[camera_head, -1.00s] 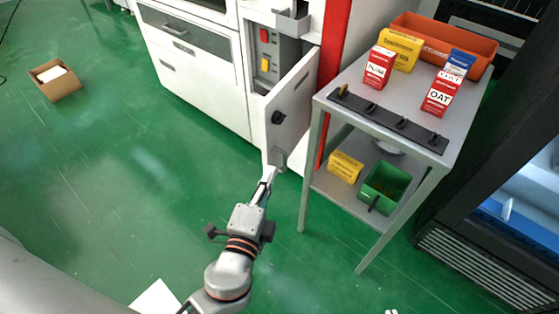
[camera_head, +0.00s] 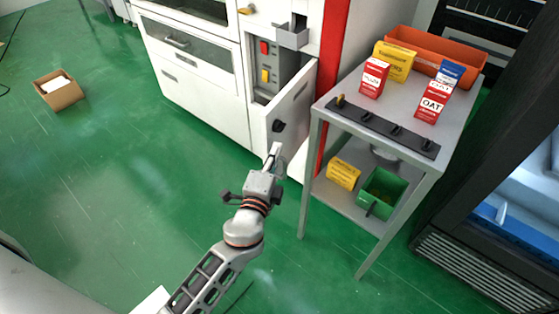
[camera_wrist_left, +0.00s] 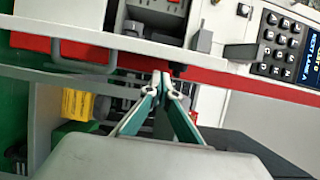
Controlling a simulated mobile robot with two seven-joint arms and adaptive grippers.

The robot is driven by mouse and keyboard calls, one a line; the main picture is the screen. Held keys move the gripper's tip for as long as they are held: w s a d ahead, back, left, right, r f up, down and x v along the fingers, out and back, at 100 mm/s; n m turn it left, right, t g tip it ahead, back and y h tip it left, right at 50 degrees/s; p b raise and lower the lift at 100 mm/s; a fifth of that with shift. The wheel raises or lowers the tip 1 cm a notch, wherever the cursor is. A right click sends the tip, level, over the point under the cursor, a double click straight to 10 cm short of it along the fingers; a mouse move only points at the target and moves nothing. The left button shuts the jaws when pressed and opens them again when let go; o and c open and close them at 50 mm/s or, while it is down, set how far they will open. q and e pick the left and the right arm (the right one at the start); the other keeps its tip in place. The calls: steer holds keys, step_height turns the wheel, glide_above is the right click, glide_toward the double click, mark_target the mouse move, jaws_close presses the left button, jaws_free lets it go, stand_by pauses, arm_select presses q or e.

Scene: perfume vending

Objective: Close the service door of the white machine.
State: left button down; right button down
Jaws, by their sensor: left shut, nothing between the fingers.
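The white machine (camera_head: 190,78) stands at the back with its service door (camera_head: 296,98) ajar. The door is a narrow white panel with a dark knob (camera_head: 278,126), sticking out to the front. Behind it a recess with red and yellow switches (camera_head: 265,75) is visible. My left gripper (camera_head: 275,149) is shut and empty at the lower part of the door, below the knob. Its fingers overlap the door in the head view; I cannot tell whether they touch it. In the left wrist view the fingertips (camera_wrist_left: 163,75) are together. My right gripper is out of view.
A grey table (camera_head: 325,130) with cartons and an orange bin (camera_head: 440,50) stands just right of the door. Its lower shelf holds a yellow box (camera_head: 343,173) and a green bin (camera_head: 382,190). The green floor to the left is clear, with a cardboard box (camera_head: 62,95) far off.

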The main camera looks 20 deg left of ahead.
arm_select(q)
steer(key=shift+w+a, duration=0.1)
steer(key=shift+a, duration=0.7)
steer(key=shift+a, duration=0.1)
